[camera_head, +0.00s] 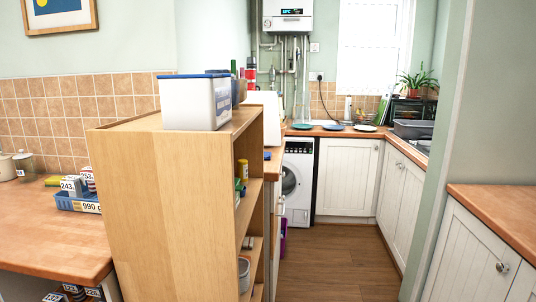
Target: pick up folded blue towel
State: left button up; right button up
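I cannot make out a folded blue towel in the head view. Neither my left gripper nor my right gripper is in view.
The wooden shelf unit (180,215) stands close in front, left of centre. The left counter (45,235) is mostly bare. Brown floor (340,262) is clear toward the washing machine (298,180) and white cabinets (347,178). A wall edge and right counter (500,213) bound the right.

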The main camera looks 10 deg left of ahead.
aim_at(267, 155)
jog(key=i+l, duration=0.25)
jog(key=i, duration=0.2)
jog(key=i+l, duration=0.2)
jog(key=i, duration=0.25)
jog(key=i+l, duration=0.25)
jog(key=i, duration=0.2)
jog(key=i+l, duration=0.2)
jog(key=i, duration=0.2)
jog(key=i+l, duration=0.25)
jog(key=i, duration=0.2)
jog(key=i+l+u, duration=0.5)
jog(key=i+l, duration=0.15)
jog(key=i, duration=0.15)
